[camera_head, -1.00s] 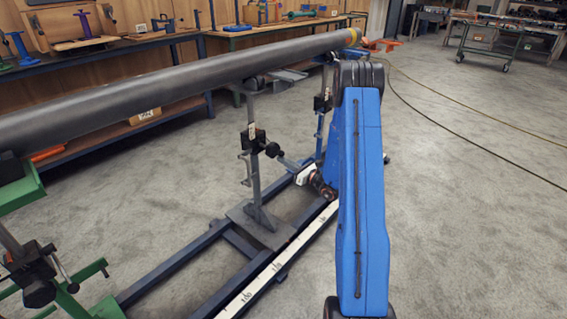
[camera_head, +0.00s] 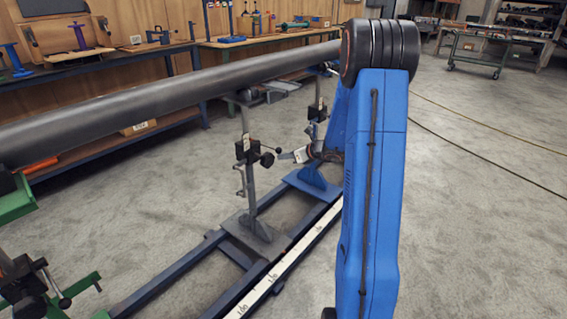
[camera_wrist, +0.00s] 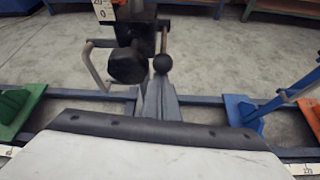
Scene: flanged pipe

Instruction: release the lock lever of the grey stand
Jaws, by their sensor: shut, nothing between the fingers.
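The grey stand (camera_head: 247,195) stands on the blue rail frame under the long pipe, with a dark clamp block at mid-height. Its lock lever ends in a dark ball knob (camera_head: 267,160) to the right of the block. In the wrist view the ball knob (camera_wrist: 162,64) hangs at the lower end of a thin rod, right of a round black part. My gripper (camera_head: 280,151) is beside the knob on its right. In the wrist view my gripper's grey fingers (camera_wrist: 159,86) are shut and empty, pointing at the knob from just below it. I cannot tell whether they touch.
The dark pipe (camera_head: 150,110) runs above the stands. A green stand (camera_head: 16,200) is at the left, and a blue stand (camera_head: 314,182) stands beyond the grey one. A white scale strip (camera_head: 272,280) lies along the frame. Open floor (camera_head: 480,200) is at the right.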

